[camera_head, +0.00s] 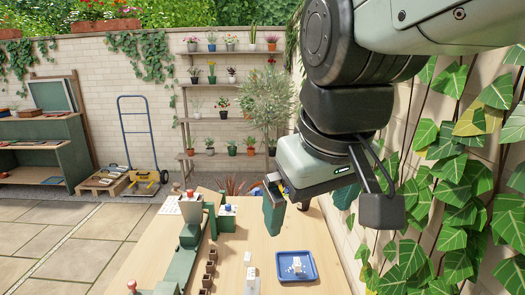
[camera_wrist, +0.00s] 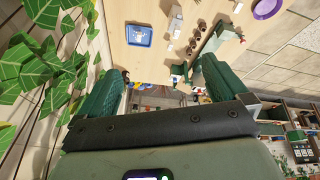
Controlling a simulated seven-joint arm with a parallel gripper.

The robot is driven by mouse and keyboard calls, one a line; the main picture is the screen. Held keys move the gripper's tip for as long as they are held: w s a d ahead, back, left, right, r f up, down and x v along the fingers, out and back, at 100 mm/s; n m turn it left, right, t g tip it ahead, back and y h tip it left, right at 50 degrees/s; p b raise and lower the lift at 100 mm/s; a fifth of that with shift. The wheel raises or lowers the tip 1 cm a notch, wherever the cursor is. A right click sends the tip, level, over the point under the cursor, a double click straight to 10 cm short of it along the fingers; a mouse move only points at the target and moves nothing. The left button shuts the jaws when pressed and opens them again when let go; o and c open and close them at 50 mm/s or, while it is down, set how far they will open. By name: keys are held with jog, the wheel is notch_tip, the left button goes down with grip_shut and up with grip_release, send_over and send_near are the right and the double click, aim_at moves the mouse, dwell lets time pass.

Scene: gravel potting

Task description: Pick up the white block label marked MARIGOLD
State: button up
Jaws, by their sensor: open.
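A small white piece (camera_head: 297,265) lies in the blue tray (camera_head: 283,279) on the wooden table; its lettering is too small to read. The tray also shows at the top of the wrist view (camera_wrist: 138,43). A white upright block (camera_head: 251,282) stands left of the tray, and it also shows in the wrist view (camera_wrist: 175,20). I cannot tell which piece is marked MARIGOLD. My gripper (camera_head: 286,208) is open above the table, beyond the tray, with its green fingers apart (camera_wrist: 160,88).
A green machine (camera_head: 182,262) runs along the left of the table, beside a row of brown pots (camera_head: 209,268). A purple bowl (camera_wrist: 267,9) shows in the wrist view. An ivy-covered wall stands close on the right.

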jog(key=s+d+f+m+t, duration=0.1)
jog(key=s+d+f+m, duration=0.1)
jog(key=s+d+m, duration=0.2)
jog(key=shift+s+d+h, duration=0.3)
jog(key=shift+s+d, duration=0.2)
jog(key=shift+s, duration=0.5)
jog(key=c, duration=0.5)
jog(key=shift+r, duration=0.1)
